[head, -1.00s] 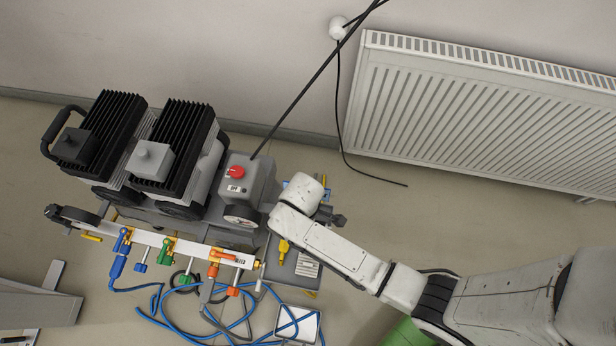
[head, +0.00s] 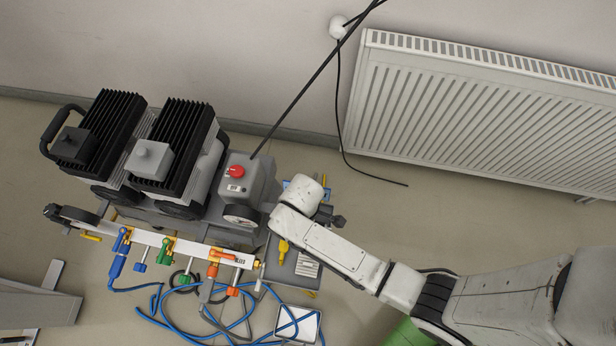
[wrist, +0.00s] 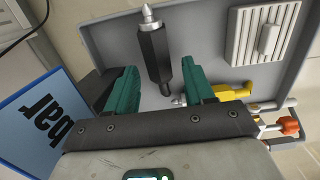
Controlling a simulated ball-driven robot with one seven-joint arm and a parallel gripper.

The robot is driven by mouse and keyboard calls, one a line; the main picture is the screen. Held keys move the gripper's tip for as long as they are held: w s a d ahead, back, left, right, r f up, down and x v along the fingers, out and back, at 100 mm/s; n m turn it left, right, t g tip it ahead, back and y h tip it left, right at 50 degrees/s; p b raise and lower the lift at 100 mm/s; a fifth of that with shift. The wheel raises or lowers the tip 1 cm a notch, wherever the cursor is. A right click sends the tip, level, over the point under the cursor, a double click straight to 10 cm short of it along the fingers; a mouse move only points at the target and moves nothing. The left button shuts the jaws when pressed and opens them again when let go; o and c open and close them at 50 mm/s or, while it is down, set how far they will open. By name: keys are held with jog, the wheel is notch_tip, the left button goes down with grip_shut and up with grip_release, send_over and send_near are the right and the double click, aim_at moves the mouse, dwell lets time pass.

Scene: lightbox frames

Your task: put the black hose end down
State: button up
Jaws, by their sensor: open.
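The black hose end (wrist: 155,55), a dark faceted body with a pale metal tip, shows in the wrist view over the grey tray (wrist: 212,65). It appears to rest there, tip toward the top of the picture. My gripper (wrist: 158,78) has its two green fingers apart, one on either side of the hose end's lower part, with visible gaps. In the head view the tray (head: 306,283) is partly covered by my arm, and the hose end cannot be made out.
A yellow piece (wrist: 235,91) and a pale ribbed block (wrist: 263,32) lie in the tray. A blue "bar" sign (wrist: 40,115) is close at left. The compressor (head: 165,150), a manifold rail (head: 180,248) and looped blue hose (head: 220,325) crowd the left. A radiator (head: 480,120) stands behind.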

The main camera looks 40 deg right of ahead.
jog(key=shift+r, duration=0.1)
notch_tip(320, 180, up, 12)
jog(key=p, duration=0.3)
jog(key=s+d+r+m+t, duration=0.1)
jog(key=s+d+r+m, duration=0.6)
jog(key=s+d+r, duration=0.2)
jog(key=shift+s+m, duration=0.3)
jog(key=shift+s, duration=0.85)
